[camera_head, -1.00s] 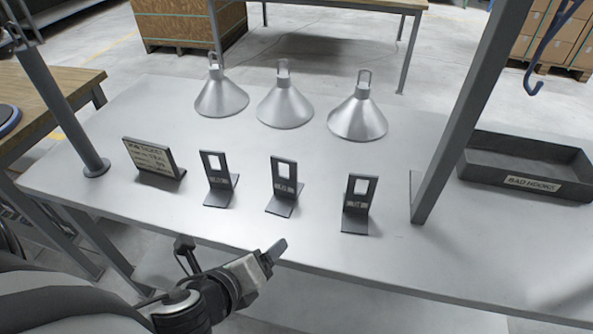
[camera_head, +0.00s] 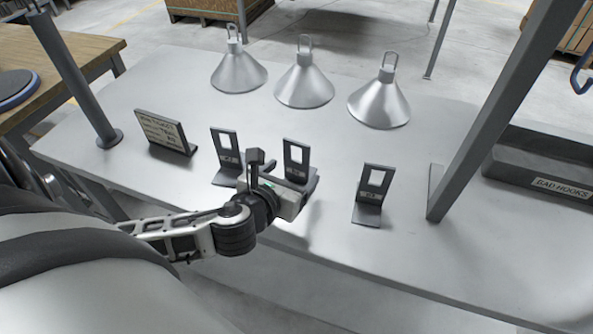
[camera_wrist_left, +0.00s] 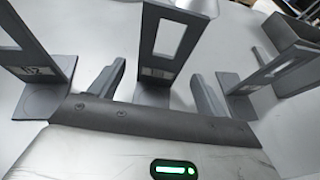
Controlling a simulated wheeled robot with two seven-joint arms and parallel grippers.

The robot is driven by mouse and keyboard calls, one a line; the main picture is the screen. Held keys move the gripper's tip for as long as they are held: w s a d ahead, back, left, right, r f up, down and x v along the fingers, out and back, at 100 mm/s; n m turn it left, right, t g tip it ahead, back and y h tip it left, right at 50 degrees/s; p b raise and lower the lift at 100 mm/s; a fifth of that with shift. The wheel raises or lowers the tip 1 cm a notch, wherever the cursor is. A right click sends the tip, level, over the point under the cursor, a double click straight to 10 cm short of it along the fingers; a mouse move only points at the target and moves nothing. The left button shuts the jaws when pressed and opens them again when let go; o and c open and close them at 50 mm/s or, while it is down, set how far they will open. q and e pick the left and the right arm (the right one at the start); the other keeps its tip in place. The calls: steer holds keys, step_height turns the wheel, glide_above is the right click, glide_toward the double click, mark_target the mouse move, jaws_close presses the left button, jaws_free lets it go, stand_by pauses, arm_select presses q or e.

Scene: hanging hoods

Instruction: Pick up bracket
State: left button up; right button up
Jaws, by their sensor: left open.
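Three dark grey L-shaped brackets with rectangular windows stand upright in a row on the table: a left one (camera_head: 226,160), a middle one (camera_head: 297,158) and a right one (camera_head: 370,193). My left gripper (camera_head: 303,184) is at the middle bracket, partly covering its lower part in the head view. In the left wrist view, the open fingers (camera_wrist_left: 157,90) lie either side of the middle bracket (camera_wrist_left: 168,38). The left bracket (camera_wrist_left: 35,60) and right bracket (camera_wrist_left: 268,78) stand outside them. Contact cannot be told. My right gripper is not in view.
Three metal lamp hoods (camera_head: 303,85) stand behind the brackets on the grey table (camera_head: 310,270). A sign (camera_head: 164,131) stands at left. A post (camera_head: 500,110) and a "BAD HOOKS" bin (camera_head: 535,165) are at right. The table front is clear.

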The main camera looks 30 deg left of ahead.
mark_target(296, 167)
arm_select(q)
steer(key=x, duration=0.5)
steer(key=shift+w+a+r, duration=0.1)
steer(key=shift+w+r, duration=0.1)
steer(key=c, duration=1.4)
